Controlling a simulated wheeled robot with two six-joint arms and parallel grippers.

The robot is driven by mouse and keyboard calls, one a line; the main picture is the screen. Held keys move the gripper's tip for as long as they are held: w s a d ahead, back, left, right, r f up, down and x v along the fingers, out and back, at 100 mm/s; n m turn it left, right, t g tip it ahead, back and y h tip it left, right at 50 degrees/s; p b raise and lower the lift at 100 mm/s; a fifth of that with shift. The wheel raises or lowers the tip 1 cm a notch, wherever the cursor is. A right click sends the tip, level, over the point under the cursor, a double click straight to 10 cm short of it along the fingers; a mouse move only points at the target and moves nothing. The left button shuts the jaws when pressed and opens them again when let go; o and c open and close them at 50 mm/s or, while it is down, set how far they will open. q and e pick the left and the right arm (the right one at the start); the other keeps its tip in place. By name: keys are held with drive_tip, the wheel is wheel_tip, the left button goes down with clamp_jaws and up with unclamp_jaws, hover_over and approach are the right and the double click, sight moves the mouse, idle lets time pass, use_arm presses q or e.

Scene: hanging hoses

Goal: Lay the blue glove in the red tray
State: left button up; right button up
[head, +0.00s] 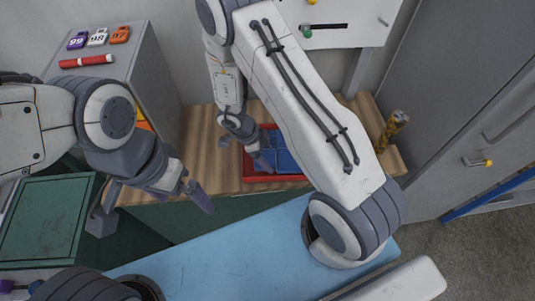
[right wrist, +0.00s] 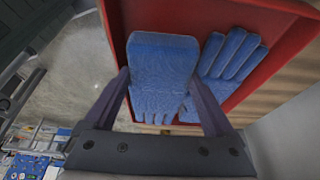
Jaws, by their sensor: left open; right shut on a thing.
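The red tray (head: 258,177) sits on a brown wooden surface, partly hidden by my right arm in the head view; its red wall also shows in the right wrist view (right wrist: 118,40). My right gripper (head: 244,155) is at the tray's left side. In the right wrist view its fingers (right wrist: 165,100) are shut on a blue glove (right wrist: 162,70), over the tray's inside. I cannot tell if this glove touches the tray floor. Another blue glove (right wrist: 232,62) lies in the tray beside it. My left gripper (head: 158,207) is open and empty, left of the tray.
Orange, white and purple numbered tags (head: 97,38) and a red marker (head: 86,61) lie on a grey cabinet. A patterned yellow cylinder (head: 392,129) stands right of the tray. A green-topped box (head: 48,222) is at left. Wood left of the tray is bare.

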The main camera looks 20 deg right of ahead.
drive_tip(key=o, duration=1.1)
drive_tip(key=shift+c, duration=0.2)
drive_tip(key=v, duration=1)
drive_tip(key=shift+r, duration=0.25)
drive_tip(key=x, duration=1)
drive_tip(key=shift+s+f, duration=0.1)
drive_tip(key=shift+f, duration=0.15)
wheel_tip(320, 180, up, 4)
drive_tip(key=shift+r+p, duration=0.1)
drive_tip(key=shift+p, duration=0.85)
drive_tip(key=shift+r+p, duration=0.15)
drive_tip(key=shift+p, duration=0.15)
